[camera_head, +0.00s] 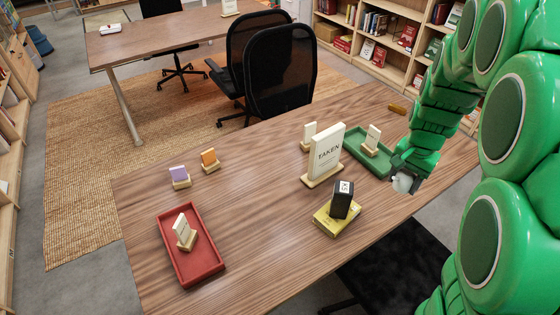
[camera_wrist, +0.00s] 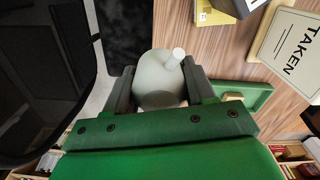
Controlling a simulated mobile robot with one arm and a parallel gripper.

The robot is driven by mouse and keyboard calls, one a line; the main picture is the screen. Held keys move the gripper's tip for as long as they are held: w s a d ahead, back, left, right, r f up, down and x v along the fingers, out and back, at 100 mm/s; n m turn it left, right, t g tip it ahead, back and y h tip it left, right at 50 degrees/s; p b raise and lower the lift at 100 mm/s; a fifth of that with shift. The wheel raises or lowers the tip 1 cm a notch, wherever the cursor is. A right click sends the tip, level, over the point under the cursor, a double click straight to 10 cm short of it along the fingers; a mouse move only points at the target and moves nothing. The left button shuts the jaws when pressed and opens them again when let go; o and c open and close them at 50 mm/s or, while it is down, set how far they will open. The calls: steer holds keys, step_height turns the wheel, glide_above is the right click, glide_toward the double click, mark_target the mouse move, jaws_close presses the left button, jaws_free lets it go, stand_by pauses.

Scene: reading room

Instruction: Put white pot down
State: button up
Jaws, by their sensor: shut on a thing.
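The white pot (camera_wrist: 158,85) is a small, rounded, pale pot with a short spout or knob pointing up and right in the wrist view. My gripper (camera_wrist: 158,70) is shut on it, with a dark finger against each side. In the head view the pot (camera_head: 402,183) shows small below my gripper (camera_head: 406,174), near the right side of the wooden table (camera_head: 270,200). The fingers partly hide it there. In the wrist view the table edge and the floor lie behind the pot; its exact height above the table I cannot tell.
A green tray (camera_head: 357,152) holding a card stand lies just left of my gripper. A white "TAKEN" sign (camera_head: 325,153) and a yellow book (camera_head: 336,218) with a black box (camera_head: 342,199) on it stand nearby. A red tray (camera_head: 207,262) lies far left. The table's middle left is clear.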

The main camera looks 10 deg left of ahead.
step_height(320, 180, up, 3)
steer(key=shift+w+a+r, duration=0.15)
steer(key=w+a+n, duration=0.1)
steer(key=w+a, duration=0.2)
steer(key=a, duration=0.8)
steer(key=w+a+n, duration=0.1)
steer(key=w+a, duration=0.3)
steer(key=a, duration=0.6)
steer(key=w+a, duration=0.3)
steer(key=a, duration=0.8)
glide_above(279, 160)
steer(key=shift+f, duration=12.15)
